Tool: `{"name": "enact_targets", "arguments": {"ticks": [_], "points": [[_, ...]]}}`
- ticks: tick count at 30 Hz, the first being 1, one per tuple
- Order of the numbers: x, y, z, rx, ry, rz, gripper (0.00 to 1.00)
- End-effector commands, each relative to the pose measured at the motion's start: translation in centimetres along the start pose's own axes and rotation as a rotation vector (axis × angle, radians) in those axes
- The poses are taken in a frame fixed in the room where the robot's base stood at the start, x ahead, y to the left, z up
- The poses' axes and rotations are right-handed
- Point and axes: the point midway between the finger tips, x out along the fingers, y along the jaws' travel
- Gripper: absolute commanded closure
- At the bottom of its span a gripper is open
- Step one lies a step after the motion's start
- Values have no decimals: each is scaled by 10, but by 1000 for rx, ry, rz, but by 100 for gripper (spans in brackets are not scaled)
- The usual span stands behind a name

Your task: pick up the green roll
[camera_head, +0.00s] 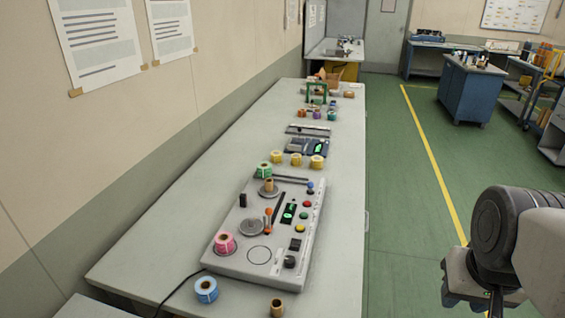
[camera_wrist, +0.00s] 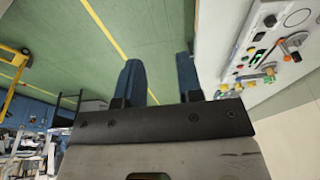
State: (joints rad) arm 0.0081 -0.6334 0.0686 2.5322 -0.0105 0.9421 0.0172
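The green roll (camera_head: 264,170) sits by the far left corner of the grey rewinder panel (camera_head: 228,262) on the long bench, beside a brown core on a spindle (camera_head: 268,186). In the wrist view a small green shape (camera_wrist: 270,72) beside the panel may be this roll; it is too small to be sure. My gripper (camera_wrist: 158,68) is open and empty, its two blue fingers apart above the green floor. In the head view my gripper (camera_head: 474,296) is at the lower right, off the bench and well away from the roll.
A pink roll (camera_head: 224,243) sits on the panel and a blue roll (camera_head: 206,289) in front of it. A loose brown core (camera_head: 277,308) is at the near edge. Yellow rolls (camera_head: 296,160) stand behind the panel. The wall borders the bench's left; open floor (camera_head: 400,220) lies right.

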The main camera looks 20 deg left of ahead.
Motion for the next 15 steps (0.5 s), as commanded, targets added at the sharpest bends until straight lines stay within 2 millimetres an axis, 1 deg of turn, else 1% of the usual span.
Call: {"name": "enact_targets", "arguments": {"ticks": [1,10,11,15], "points": [[0,0,0,0,0,0,59],[0,0,0,0,0,0,13],[0,0,0,0,0,0,10],[0,0,0,0,0,0,10]]}}
